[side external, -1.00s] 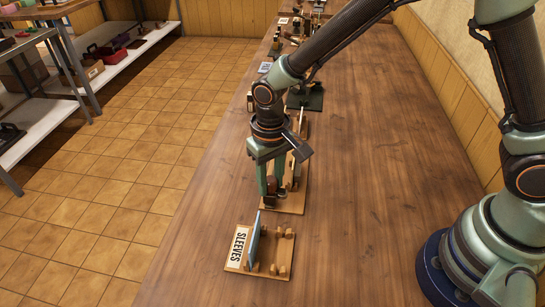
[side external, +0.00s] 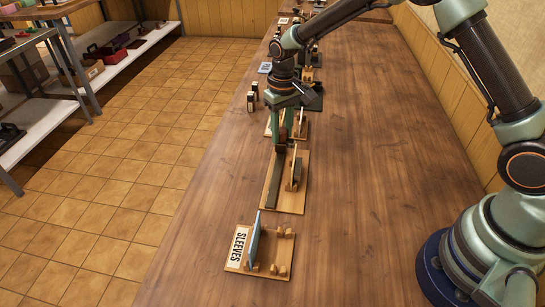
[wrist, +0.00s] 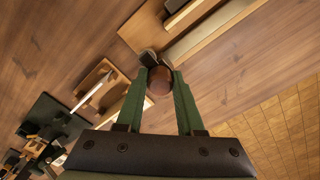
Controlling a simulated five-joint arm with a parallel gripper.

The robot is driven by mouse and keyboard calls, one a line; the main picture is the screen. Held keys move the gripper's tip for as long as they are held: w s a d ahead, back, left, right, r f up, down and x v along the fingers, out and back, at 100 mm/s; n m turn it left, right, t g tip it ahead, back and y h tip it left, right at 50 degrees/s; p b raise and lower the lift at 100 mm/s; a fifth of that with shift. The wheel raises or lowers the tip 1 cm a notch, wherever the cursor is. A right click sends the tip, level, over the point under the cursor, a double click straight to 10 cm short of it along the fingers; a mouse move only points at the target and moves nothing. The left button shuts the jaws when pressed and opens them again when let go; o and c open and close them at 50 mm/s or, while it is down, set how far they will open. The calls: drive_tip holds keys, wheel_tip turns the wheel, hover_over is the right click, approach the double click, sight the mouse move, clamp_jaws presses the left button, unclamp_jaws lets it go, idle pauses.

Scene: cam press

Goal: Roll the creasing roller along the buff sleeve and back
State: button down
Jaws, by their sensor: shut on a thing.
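My gripper (side external: 281,143) is at the far end of a wooden board (side external: 291,203) in the side view. In the wrist view my gripper (wrist: 161,82) is shut on a round brown wooden piece (wrist: 160,77), seemingly the roller's handle, with a dark part beside it. The roller's contact with the surface below is hidden. A long flat strip (side external: 273,182), dull olive in the side view, runs along the board's left side up to the gripper; whether it is the buff sleeve I cannot tell. A pale upright piece (side external: 297,168) stands on the board's right.
A wooden rack marked SLEEVES (side external: 238,245) stands in front with a blue-grey upright sleeve (side external: 255,240). Beyond the gripper are another wooden stand (side external: 301,129) and a dark green fixture (side external: 315,102). The bench (side external: 370,150) is clear to the right.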

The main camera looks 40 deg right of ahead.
sight(282, 128)
drive_tip(key=shift+w+d+r, duration=0.1)
drive_tip(key=shift+w+d, duration=0.15)
drive_tip(key=shift+w, duration=0.05)
drive_tip(key=c, duration=0.5)
unclamp_jaws()
drive_tip(key=shift+s, duration=0.1)
drive_tip(key=shift+a+r, duration=0.1)
wheel_tip(282, 128, up, 12)
drive_tip(key=shift+f, duration=0.1)
